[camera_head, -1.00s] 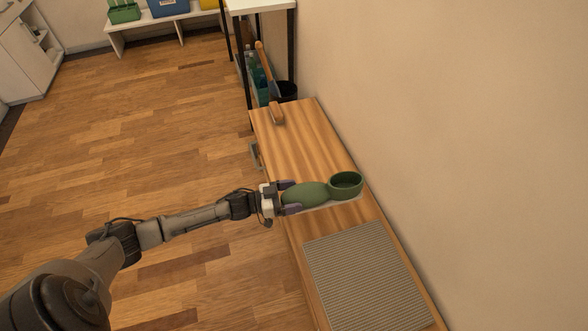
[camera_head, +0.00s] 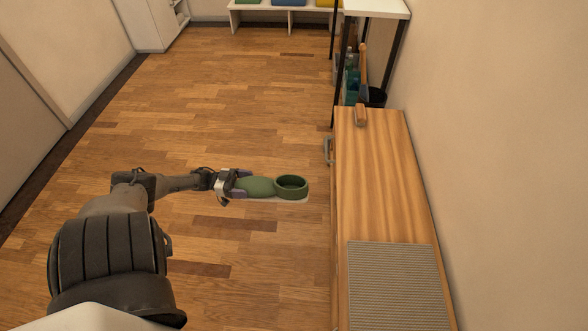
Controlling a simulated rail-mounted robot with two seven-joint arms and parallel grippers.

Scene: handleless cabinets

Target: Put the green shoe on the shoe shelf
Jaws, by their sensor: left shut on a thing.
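The green shoe (camera_head: 262,187) has a rounded toe, an open round collar and a pale sole. My left gripper (camera_head: 238,187) is shut on its toe end, and the collar points right. In the head view the shoe appears over the wood floor, left of the wooden cabinet (camera_head: 375,180) and apart from it. Its exact height is hard to tell. No piece of furniture in view is clearly the shoe shelf. My right gripper is not in view.
A low white bench (camera_head: 262,9) holds coloured bins. The floor is open.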

